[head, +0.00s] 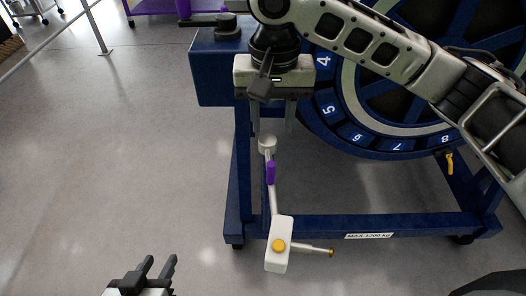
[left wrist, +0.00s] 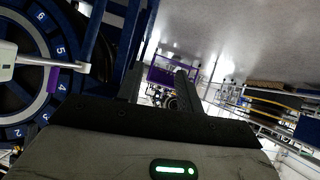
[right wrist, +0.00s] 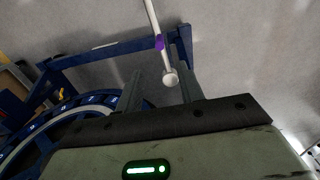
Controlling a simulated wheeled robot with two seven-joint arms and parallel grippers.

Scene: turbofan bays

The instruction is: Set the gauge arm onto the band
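The gauge arm is a pale rod with a white block (head: 276,262), an orange knob on the block, a purple sleeve (head: 271,172) and a round end (head: 267,144). What supports it is not clear. The numbered band (head: 372,139) runs round the blue wheel at right. My right gripper (head: 273,128) points down just above the round end; its fingers are apart. In the right wrist view the round end (right wrist: 171,79) shows between the open fingers, nearer one of them; contact cannot be told. My left gripper (head: 158,268) is open and empty, left of the white block.
The blue stand's lower rail (head: 410,222) and upright (head: 242,165) lie close behind the gauge arm. A yellow hook (head: 449,162) hangs at the right. The grey floor at left is clear. A purple cart (left wrist: 172,76) stands far off in the left wrist view.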

